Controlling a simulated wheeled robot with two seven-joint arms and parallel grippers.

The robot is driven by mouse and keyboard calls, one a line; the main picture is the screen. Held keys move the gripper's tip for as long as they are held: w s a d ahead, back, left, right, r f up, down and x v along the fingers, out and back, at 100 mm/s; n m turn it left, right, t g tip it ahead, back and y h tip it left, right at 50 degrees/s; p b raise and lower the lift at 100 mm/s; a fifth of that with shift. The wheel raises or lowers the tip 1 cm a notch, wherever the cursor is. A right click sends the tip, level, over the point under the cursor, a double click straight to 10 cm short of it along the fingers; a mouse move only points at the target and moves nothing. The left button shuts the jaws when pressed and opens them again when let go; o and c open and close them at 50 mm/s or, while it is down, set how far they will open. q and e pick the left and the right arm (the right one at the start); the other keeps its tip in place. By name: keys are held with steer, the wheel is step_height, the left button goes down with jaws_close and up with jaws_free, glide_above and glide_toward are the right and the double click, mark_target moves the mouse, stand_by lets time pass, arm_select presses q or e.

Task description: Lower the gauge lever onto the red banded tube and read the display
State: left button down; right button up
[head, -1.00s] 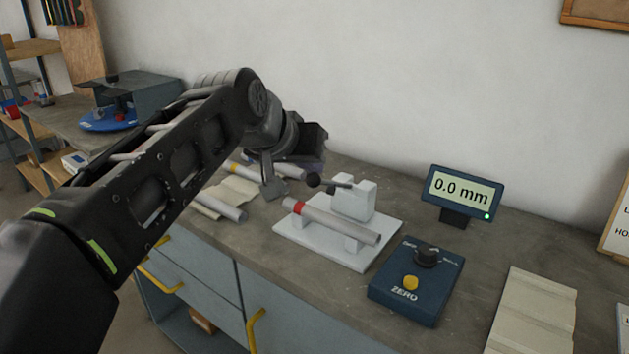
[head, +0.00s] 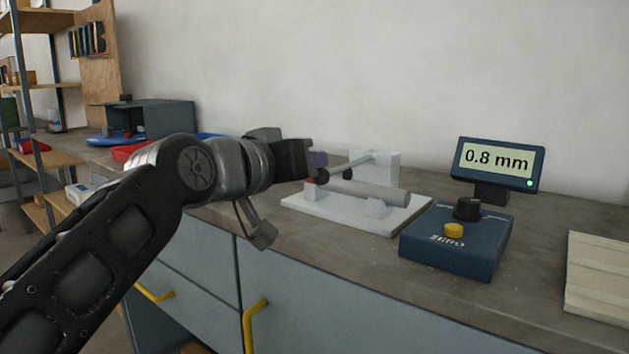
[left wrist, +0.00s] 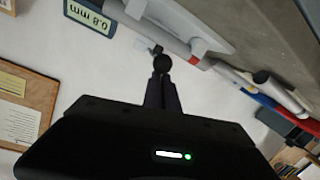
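The red banded tube (head: 365,193) lies on supports on a white base plate (head: 330,212); its red band (head: 311,181) shows at its left end. A second black ball under the lever is close to the tube; contact is hard to tell. My left gripper (head: 317,164) is at the knob. The display (head: 496,165) reads 0.8 mm. My right gripper is out of view.
A blue box (head: 455,241) with a black dial and yellow ZERO button stands right of the plate. A red tray and a blue disc are at the back left. Drawers with yellow handles are below the bench.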

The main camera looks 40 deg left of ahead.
arm_select(q)
step_height(320, 180, down, 3)
steer(key=shift+w+d+r, duration=0.1)
steer(key=shift+w+r, duration=0.05)
steer(key=shift+b, duration=0.3)
step_height(320, 180, up, 6)
steer(key=w+a+p, duration=0.2)
steer(key=p, duration=0.2)
steer(key=v, duration=1)
steer(key=shift+s+p, duration=0.3)
steer(key=shift+p, duration=0.05)
steer(key=shift+d, duration=0.15)
